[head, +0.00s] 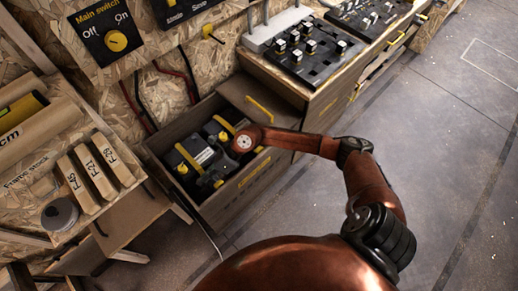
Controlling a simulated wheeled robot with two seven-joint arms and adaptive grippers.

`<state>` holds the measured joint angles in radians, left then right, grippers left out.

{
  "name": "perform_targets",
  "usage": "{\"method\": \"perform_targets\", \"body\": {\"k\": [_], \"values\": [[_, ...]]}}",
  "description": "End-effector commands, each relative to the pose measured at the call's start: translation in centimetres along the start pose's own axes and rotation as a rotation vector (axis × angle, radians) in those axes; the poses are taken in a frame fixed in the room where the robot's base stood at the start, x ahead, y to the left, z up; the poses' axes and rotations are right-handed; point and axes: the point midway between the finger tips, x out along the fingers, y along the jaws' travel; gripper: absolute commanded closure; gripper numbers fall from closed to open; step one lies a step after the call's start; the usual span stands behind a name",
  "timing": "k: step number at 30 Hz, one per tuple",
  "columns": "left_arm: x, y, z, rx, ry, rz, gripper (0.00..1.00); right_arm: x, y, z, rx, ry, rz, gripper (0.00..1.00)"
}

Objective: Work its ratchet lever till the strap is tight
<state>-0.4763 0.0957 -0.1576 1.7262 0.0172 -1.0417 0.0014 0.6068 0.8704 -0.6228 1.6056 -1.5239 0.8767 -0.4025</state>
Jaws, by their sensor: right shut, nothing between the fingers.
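An open wooden drawer (255,178) holds black battery-like blocks (196,150) with yellow straps over them. One yellow strap (189,159) crosses the left block. I cannot make out a ratchet lever for certain or tell whether the strap is slack or tight. My right arm reaches over the drawer from the right. My right gripper (217,181) points down into the drawer at the front of the blocks, small and dark against them. It is shut with nothing held. I cannot tell whether it touches anything. My left gripper is out of view.
A main switch panel (104,33) is on the wall above. A wooden rack with labelled blocks (95,172) and a grey roll (60,214) is at left. The floor at right is clear.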

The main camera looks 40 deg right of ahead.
Motion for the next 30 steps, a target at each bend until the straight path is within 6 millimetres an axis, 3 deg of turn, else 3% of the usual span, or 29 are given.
{"method": "perform_targets", "body": {"k": [1,6,12,18,30], "values": [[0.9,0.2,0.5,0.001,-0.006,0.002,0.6,-1.2,-2.8,-1.4,-0.064,0.114,-0.058,1.0],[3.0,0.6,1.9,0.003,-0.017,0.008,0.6,-7.1,-10.7,-6.2,-0.18,0.465,-0.223,1.0],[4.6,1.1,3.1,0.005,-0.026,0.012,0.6,-14.8,-16.4,-8.7,-0.197,0.731,-0.356,1.0],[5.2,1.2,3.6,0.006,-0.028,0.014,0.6,-18.5,-18.2,-9.5,-0.185,0.841,-0.41,1.0],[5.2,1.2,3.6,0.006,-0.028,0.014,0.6,-18.8,-18.4,-9.7,-0.183,0.852,-0.414,1.0]]}}
